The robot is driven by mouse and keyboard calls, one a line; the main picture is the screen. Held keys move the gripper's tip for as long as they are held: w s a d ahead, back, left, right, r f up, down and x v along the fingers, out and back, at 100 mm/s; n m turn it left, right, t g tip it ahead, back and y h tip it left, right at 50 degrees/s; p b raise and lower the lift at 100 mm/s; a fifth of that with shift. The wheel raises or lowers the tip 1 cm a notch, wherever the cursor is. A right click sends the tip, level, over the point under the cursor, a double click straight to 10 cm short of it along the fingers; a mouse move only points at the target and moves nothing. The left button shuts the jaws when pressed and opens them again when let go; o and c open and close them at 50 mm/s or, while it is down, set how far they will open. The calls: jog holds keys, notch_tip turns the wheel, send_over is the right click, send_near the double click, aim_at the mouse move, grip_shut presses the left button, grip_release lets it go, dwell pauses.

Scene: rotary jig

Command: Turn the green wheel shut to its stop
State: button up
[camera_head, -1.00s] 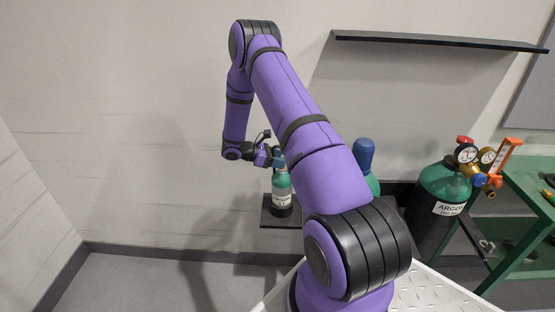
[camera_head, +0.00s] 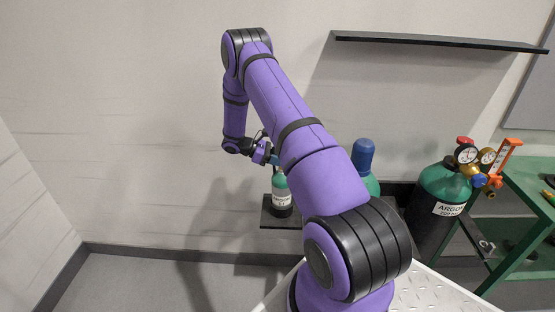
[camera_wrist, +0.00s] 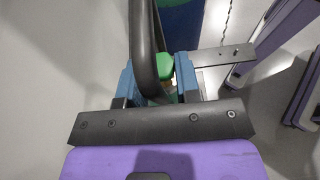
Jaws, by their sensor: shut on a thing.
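The green wheel (camera_wrist: 165,66) shows in part in the wrist view, between the two blue fingers of my gripper (camera_wrist: 158,82). The fingers are shut on it. A black curved hose or cable crosses in front and hides part of the wheel and the left finger. In the head view my gripper (camera_head: 271,158) is at the top of a small green and dark cylinder (camera_head: 281,192) with a white label. There the wheel cannot be made out. How far the wheel is turned cannot be told.
The small cylinder stands on a dark shelf (camera_head: 269,221) by the wall. A blue-capped cylinder (camera_head: 363,155) stands right of it, partly behind my arm. An argon cylinder (camera_head: 440,192) with gauges and a green bench (camera_head: 530,195) are at the right. A wall shelf (camera_head: 440,41) is above.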

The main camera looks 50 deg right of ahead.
jog(key=o, duration=0.9)
jog(key=shift+o, duration=0.2)
jog(key=v, duration=1)
jog(key=shift+w+a, duration=0.25)
jog(key=shift+w, duration=0.1)
jog(key=shift+r, duration=0.1)
